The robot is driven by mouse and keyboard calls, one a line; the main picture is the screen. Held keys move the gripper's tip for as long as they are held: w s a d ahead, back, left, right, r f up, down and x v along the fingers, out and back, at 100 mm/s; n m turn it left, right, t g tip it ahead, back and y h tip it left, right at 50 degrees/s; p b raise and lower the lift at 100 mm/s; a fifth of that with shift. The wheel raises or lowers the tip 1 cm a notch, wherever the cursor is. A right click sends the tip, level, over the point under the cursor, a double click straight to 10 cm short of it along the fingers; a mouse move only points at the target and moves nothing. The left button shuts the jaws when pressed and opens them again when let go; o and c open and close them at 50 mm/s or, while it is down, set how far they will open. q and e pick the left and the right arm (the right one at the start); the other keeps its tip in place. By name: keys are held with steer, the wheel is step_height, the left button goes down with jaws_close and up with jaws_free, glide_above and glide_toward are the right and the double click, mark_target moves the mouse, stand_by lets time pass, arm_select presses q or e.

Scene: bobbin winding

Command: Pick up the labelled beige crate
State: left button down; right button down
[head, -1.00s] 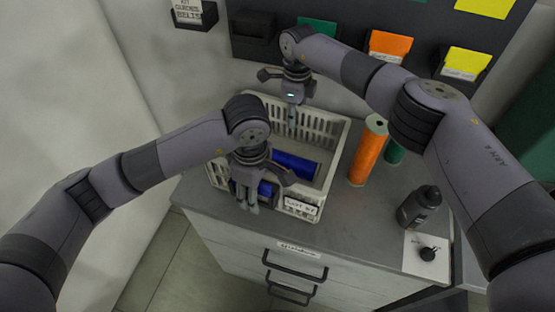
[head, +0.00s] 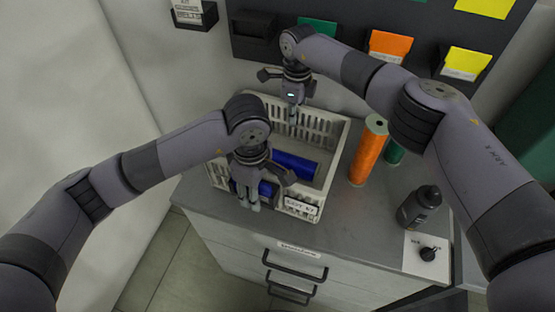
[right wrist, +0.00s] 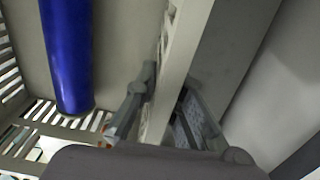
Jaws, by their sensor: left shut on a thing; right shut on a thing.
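The beige crate (head: 338,150) with slotted walls stands on the grey cabinet top, with a white label (head: 301,207) on its front wall. Blue rolls (head: 297,164) lie inside; one also shows in the right wrist view (right wrist: 68,50). My left gripper (head: 246,200) is shut on the crate's front wall, left of the label. My right gripper (head: 292,122) is shut on the crate's back wall; in the right wrist view its fingers (right wrist: 158,115) lie on either side of that wall. The arms hide part of the rim. I cannot tell whether the crate is off the surface.
An orange roll (head: 367,150) and a green roll (head: 394,152) stand right of the crate. A dark bottle (head: 419,207) and a black knob on a white card (head: 427,254) are at the right. Wall bins (head: 390,46) are behind. The cabinet front has drawer handles (head: 295,266).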

arm_select(q)
steer(key=shift+w+r, duration=0.1)
steer(key=shift+r, duration=0.05)
arm_select(e)
steer(key=shift+w+r, duration=0.1)
steer(key=shift+r, duration=0.05)
